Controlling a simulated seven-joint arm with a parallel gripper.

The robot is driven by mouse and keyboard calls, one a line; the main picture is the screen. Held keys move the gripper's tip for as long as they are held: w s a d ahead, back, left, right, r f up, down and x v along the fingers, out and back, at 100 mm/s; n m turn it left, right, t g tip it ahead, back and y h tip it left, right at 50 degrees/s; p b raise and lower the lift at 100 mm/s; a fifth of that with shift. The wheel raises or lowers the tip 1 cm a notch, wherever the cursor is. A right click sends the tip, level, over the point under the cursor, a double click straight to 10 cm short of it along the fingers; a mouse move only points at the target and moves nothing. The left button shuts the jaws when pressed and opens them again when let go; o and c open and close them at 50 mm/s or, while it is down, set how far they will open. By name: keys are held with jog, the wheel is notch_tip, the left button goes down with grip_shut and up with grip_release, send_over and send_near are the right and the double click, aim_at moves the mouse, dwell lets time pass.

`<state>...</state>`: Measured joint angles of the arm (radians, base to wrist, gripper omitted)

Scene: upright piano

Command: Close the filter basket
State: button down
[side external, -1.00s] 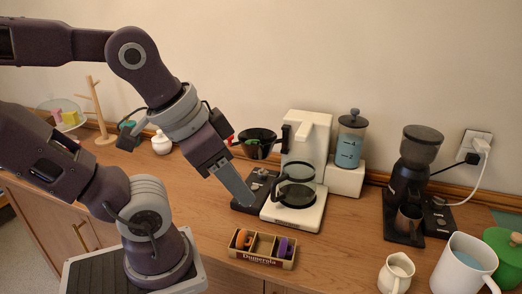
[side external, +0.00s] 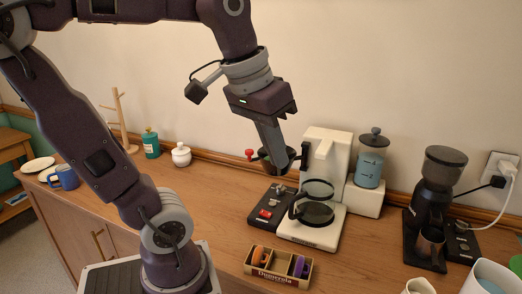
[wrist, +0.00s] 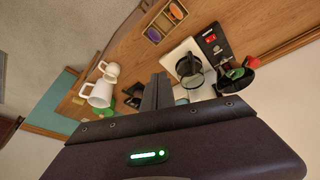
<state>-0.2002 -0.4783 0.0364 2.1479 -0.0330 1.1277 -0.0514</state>
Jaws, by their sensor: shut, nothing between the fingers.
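The white coffee maker (side external: 326,155) stands on the counter with its glass carafe (side external: 316,212) on the base. Its black filter basket (side external: 292,153) is swung out to the left of the white tower. My gripper (side external: 279,166) is shut and empty, pointing down in front of the basket in the side view and hiding much of it. Whether they touch I cannot tell. In the wrist view the fingers (wrist: 156,91) point toward the counter, and the basket (wrist: 236,82) shows to their right, apart from them in the picture.
A black panel with a red switch (side external: 265,214) lies left of the carafe. A divided wooden box (side external: 279,267) sits at the front edge.

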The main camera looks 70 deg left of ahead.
jog(key=w+a+r+n+g+h, duration=0.15)
jog(key=w+a+n, duration=0.25)
jog(key=a, duration=0.6)
jog(key=w+a+r+n+g, duration=0.2)
jog(key=w+a+r+n, duration=0.15)
jog(key=a, duration=0.65)
jog(key=s+a+f+n+g+h, duration=0.1)
jog(key=a+n, duration=0.1)
jog(key=a, duration=0.3)
jog(key=s+a+f+n+h, duration=0.1)
jog(key=s+a+n, duration=0.1)
jog(key=a, duration=0.4)
jog(key=s+d+x, duration=0.1)
jog(key=d+x, duration=0.1)
jog(key=x, duration=1)
jog(key=shift+d+r, duration=0.3)
jog(key=shift+d+n+y, duration=0.15)
jog(key=shift+n+y, duration=0.1)
jog(key=shift+n, duration=0.1)
